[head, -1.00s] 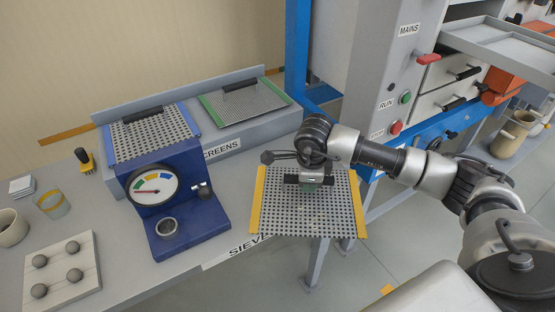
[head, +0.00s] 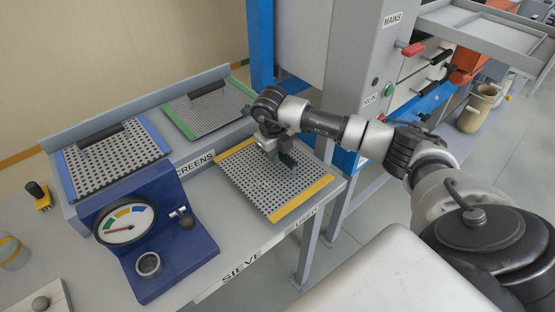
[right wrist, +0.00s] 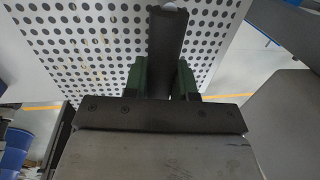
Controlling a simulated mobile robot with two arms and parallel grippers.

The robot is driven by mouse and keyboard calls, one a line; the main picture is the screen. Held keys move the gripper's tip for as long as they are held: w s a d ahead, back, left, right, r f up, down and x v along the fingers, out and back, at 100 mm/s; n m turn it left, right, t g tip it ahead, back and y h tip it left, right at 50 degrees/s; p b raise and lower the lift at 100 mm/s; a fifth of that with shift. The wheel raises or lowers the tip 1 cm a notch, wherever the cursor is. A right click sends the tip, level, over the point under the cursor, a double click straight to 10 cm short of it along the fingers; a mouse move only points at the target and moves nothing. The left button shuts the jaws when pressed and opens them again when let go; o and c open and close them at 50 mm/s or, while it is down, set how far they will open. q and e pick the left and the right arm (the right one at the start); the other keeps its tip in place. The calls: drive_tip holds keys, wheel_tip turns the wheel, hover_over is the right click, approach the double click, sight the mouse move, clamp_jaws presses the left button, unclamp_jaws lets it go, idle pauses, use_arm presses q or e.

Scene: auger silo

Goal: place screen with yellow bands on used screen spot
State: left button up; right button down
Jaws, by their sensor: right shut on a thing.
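The screen with yellow bands (head: 258,188) is a perforated grey plate with a yellow band on two opposite edges. It is over the right end of the bench; I cannot tell whether it touches the top. My right gripper (head: 272,152) is shut on its dark handle (head: 287,159). The right wrist view shows the handle (right wrist: 167,45) between the green-padded fingers (right wrist: 160,82), with the perforated plate (right wrist: 85,45) behind. A small label (head: 306,220), hard to read, is on the bench edge near the screen; the spot's surface is mostly hidden. My left gripper is not in view.
A green-banded screen (head: 202,115) and a blue-banded screen (head: 105,167) lie on the raised rack behind. A blue gauge stand (head: 165,245) is to the left.

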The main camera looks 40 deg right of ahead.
sight(273, 168)
drive_tip(key=shift+f+p, duration=0.3)
drive_tip(key=shift+f, duration=1.3)
drive_tip(key=c, duration=0.9)
unclamp_jaws()
use_arm(q)
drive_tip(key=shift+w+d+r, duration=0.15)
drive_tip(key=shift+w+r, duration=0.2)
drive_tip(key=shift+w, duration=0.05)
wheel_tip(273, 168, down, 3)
drive_tip(key=b, duration=0.2)
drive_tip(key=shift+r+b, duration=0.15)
drive_tip(key=shift+b, duration=0.25)
use_arm(e)
drive_tip(key=r, duration=0.4)
drive_tip(key=a+r, duration=0.1)
drive_tip(key=r, duration=0.3)
drive_tip(key=a+r, duration=0.1)
drive_tip(key=r, duration=0.3)
drive_tip(key=shift+s, duration=0.1)
